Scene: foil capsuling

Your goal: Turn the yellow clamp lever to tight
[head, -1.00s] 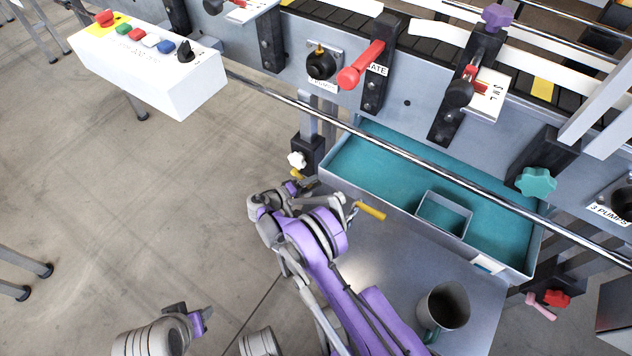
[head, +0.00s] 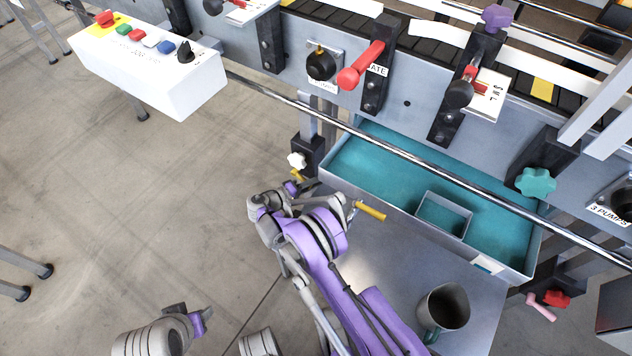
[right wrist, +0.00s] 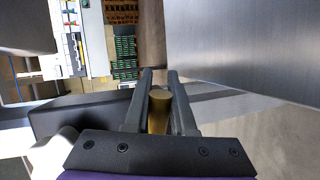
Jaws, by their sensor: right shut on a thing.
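The yellow clamp lever (head: 297,174) shows as a small yellow end below a white star knob in the head view, beside the black bracket on the machine's leg. My right gripper (head: 293,187) is at it, mostly hidden by my own purple wrist. In the right wrist view, the two dark fingers of my right gripper (right wrist: 159,82) are shut on the yellow lever (right wrist: 159,108), which lies between them as a short rounded bar. The lever's pivot and any tight mark are hidden. My left gripper (head: 198,321) is low at the left, away from the machine; its jaws are too small to read.
A white star knob (head: 297,160) sits just above the lever. Another yellow handle (head: 370,211) sticks out right of my wrist, below the teal-lined tray (head: 345,192). A long metal rail (head: 400,152) crosses above. A grey mug (head: 444,306) stands on the shelf (head: 385,275).

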